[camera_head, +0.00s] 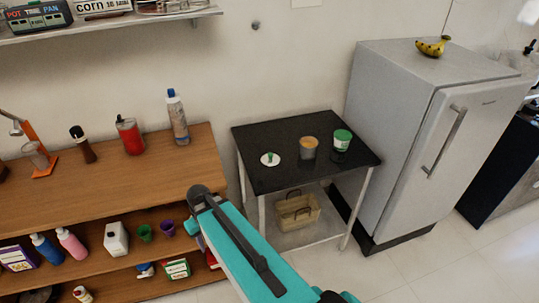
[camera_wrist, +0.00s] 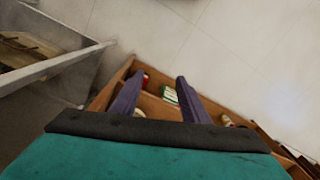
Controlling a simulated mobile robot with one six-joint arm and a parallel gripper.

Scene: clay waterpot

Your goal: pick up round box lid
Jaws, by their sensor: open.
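The round box lid (camera_head: 270,159) is a small white disc with a green knob. It lies flat on the left part of the small black table (camera_head: 268,183) in the head view. It does not show in the wrist view. My gripper (camera_wrist: 158,79) has two purple fingers spread apart with nothing between them. It points toward the floor and the low wooden shelves, away from the lid. My gripper's fingers cannot be made out in the head view, where my teal arm reaches up in front of the table.
An orange-topped grey container (camera_head: 309,148) and a white and green cup (camera_head: 342,140) stand right of the lid. A basket (camera_head: 297,211) sits below. A fridge (camera_head: 400,130) stands at right, a wooden shelf unit (camera_head: 100,187) with bottles at left.

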